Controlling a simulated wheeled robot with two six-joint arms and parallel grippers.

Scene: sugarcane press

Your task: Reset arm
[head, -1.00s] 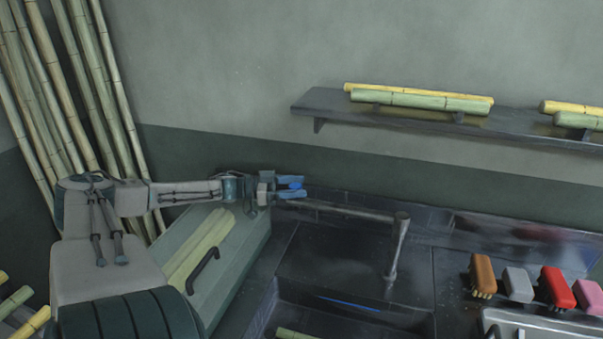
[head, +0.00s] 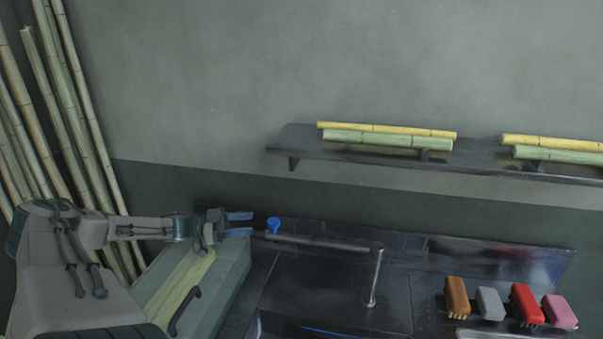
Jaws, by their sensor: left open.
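My left arm comes in from the left in the head view. Its gripper (head: 240,224) has blue fingers and is open and empty, pointing right. The blue knob (head: 274,225) of the faucet lies just right of the fingertips, with a small gap in the picture. The faucet's metal spout (head: 325,243) runs right from the knob and bends down over the dark sink area (head: 300,331). My right gripper is not in view.
A green box (head: 217,281) with a black handle and cane pieces stands below my left forearm. Tall canes (head: 75,140) lean at the left wall. A shelf (head: 290,142) holds cut canes. Brushes (head: 457,295) in several colours stand at the right.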

